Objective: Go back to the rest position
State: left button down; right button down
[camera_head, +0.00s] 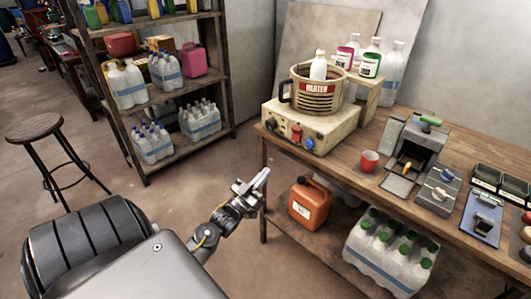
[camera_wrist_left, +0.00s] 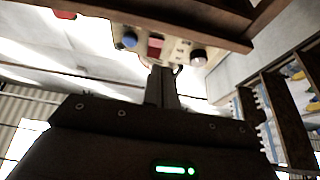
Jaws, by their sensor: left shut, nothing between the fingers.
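My left gripper (camera_head: 262,178) is shut and empty. It is in the air just left of the workbench's (camera_head: 330,170) front left corner, apart from it. The gripper also shows in the left wrist view (camera_wrist_left: 162,72), its fingers together, with the heater's control panel (camera_wrist_left: 165,42) beyond them. My right gripper is not in either view.
The bench carries a heater (camera_head: 312,125) with a pot (camera_head: 318,97), a red cup (camera_head: 369,161) and small devices. An orange jerrycan (camera_head: 310,205) and bottle pack (camera_head: 388,255) sit below. A shelf (camera_head: 170,105) and stool (camera_head: 33,127) stand left. Floor between is clear.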

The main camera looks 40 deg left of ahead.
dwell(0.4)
